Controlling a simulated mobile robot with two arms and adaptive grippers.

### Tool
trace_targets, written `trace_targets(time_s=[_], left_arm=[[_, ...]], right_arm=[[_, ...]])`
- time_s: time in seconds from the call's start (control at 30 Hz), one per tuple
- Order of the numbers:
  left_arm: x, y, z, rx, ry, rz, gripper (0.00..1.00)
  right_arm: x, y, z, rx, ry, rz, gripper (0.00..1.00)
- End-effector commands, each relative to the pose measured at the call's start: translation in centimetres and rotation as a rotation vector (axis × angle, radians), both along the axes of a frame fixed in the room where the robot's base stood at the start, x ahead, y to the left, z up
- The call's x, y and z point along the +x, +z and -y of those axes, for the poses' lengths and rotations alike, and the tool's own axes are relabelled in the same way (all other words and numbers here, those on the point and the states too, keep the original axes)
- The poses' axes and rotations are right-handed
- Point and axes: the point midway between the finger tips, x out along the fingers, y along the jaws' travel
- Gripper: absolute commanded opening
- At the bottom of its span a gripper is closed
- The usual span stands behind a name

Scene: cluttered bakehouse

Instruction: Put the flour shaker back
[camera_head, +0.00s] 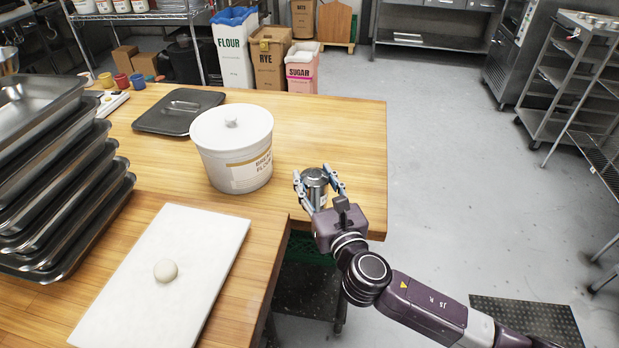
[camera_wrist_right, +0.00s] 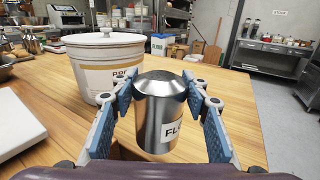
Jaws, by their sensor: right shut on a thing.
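The flour shaker (camera_head: 315,178) is a shiny steel can with a domed top, near the right edge of the wooden table. In the right wrist view the shaker (camera_wrist_right: 158,122) is upright, with a white label whose letters start "FL". My right gripper (camera_head: 318,188) is shut on it, with one blue-padded finger on each side in the right wrist view (camera_wrist_right: 160,108). I cannot tell whether the shaker's base touches the table. My left gripper is not in view.
A white lidded flour tub (camera_head: 233,160) stands just left of the shaker. A white board (camera_head: 205,240) with a dough ball (camera_head: 165,270) and stacked steel trays (camera_head: 60,235) are at left. Table behind the shaker is clear.

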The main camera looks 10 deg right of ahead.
Motion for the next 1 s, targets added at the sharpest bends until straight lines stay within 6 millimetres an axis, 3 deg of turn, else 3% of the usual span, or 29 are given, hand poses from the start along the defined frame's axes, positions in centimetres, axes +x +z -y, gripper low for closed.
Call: trace_targets(time_s=[0.03,0.27,0.4,0.53,0.7,0.87,1.0], left_arm=[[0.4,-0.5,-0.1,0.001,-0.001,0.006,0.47],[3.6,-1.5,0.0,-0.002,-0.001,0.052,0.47],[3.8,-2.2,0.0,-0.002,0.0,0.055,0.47],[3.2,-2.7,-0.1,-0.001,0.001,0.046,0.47],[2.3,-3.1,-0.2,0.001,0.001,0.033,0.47],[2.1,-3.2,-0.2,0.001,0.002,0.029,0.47],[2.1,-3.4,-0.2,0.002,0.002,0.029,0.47]], right_arm=[[1.9,0.8,-0.1,-0.003,0.001,0.012,0.12],[9.0,4.6,0.0,-0.002,-0.001,0.013,0.12],[12.8,7.9,0.8,-0.001,-0.018,0.012,0.12],[15.3,10.9,1.6,0.0,-0.034,0.01,0.12],[17.0,13.5,2.3,0.002,-0.049,0.007,0.12],[17.5,13.2,2.6,0.002,-0.055,0.0,0.12],[17.5,9.9,2.6,0.0,-0.056,-0.005,0.12]])
